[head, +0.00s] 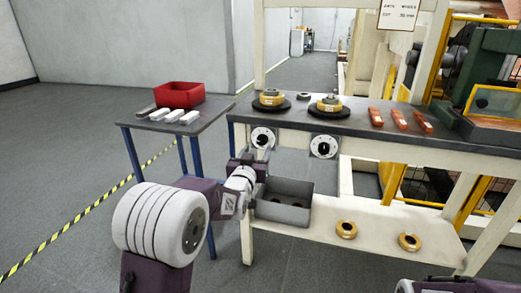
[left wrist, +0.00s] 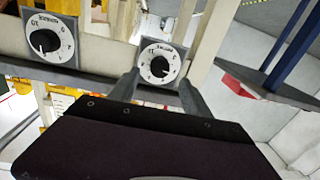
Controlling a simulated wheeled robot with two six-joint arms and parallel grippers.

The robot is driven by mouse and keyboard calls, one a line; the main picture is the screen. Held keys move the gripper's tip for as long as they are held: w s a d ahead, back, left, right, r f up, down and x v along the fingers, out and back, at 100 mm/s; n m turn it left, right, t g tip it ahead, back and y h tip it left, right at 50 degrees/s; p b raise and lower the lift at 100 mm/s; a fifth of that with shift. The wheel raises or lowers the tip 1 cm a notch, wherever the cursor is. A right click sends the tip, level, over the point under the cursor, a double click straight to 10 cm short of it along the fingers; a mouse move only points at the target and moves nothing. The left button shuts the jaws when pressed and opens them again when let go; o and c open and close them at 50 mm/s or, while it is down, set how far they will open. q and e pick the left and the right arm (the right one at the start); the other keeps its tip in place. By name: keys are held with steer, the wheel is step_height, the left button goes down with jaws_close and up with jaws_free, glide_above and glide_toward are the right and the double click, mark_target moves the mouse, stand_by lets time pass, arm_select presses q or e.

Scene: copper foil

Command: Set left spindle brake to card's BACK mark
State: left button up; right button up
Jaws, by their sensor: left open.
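The left spindle brake dial (head: 262,138) is a white round face with a black knob on the bench's front. In the left wrist view, this dial (left wrist: 149,57) shows between my open fingers, with letters and marks around the knob; the pointer's exact mark is too small to tell. My left gripper (head: 251,160) is in front of and just below the dial. In the left wrist view my left gripper (left wrist: 159,78) is empty, apart from the knob as far as I can tell. The card (head: 400,14) hangs at the top; its lines are too small to read surely. My right gripper is out of view.
A second dial (head: 323,146) is to the right; it also shows in the left wrist view (left wrist: 67,29). A grey bin (head: 284,212) sits below the dials. Spools stand on the bench (head: 228,116). A side table (head: 128,122) with a red box (head: 180,94) is left.

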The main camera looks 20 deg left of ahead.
mark_target(261, 142)
arm_select(q)
steer(key=w+b, duration=0.1)
steer(key=w, duration=0.4)
steer(key=shift+w+a, duration=0.1)
steer(key=shift+w, duration=0.25)
jaws_close()
